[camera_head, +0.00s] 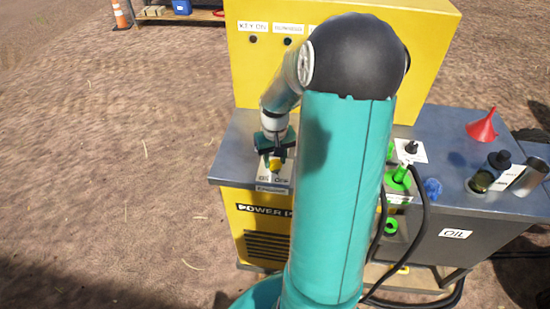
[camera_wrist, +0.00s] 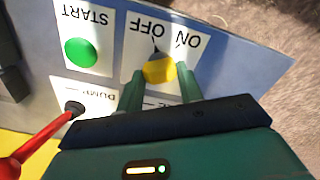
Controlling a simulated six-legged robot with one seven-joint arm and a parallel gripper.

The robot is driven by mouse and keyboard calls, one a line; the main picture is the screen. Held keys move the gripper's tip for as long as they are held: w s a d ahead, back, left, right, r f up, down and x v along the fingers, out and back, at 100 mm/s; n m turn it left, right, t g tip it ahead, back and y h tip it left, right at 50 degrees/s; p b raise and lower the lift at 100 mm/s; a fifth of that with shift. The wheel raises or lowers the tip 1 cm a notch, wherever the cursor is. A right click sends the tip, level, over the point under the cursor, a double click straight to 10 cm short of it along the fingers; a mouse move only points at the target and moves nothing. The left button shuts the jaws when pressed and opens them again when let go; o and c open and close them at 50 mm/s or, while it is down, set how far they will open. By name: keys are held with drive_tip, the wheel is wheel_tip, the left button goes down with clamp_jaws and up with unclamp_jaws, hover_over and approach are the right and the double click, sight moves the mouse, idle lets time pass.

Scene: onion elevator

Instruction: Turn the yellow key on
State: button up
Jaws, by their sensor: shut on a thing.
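The yellow key (camera_wrist: 160,70) is a round knob with a black pointer on a white plate marked OFF and ON. In the wrist view the pointer is directed towards the OFF lettering. The two green fingers of my gripper (camera_wrist: 160,78) stand on either side of the key and are shut on it. In the head view the key (camera_head: 274,166) shows small on the near left of the grey cabinet top (camera_head: 232,148), with my gripper (camera_head: 274,154) over it. My arm hides part of the cabinet top.
A green START button (camera_wrist: 81,52) is beside the key plate. A red lever (camera_wrist: 45,143) is near my gripper in the wrist view. A yellow panel (camera_head: 265,75) rises behind. A red funnel (camera_head: 482,126) and green sockets (camera_head: 397,179) are to the right.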

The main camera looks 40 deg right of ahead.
sight(275, 161)
drive_tip(key=m, duration=0.6)
drive_tip(key=shift+r+m, duration=0.1)
drive_tip(key=shift+m, duration=0.2)
drive_tip(key=m, duration=0.4)
drive_tip(key=shift+m, duration=0.4)
drive_tip(key=shift+d, duration=0.1)
drive_tip(key=o, duration=1)
wheel_tip(275, 161, up, 14)
drive_tip(key=shift+f, duration=0.1)
idle(0.3)
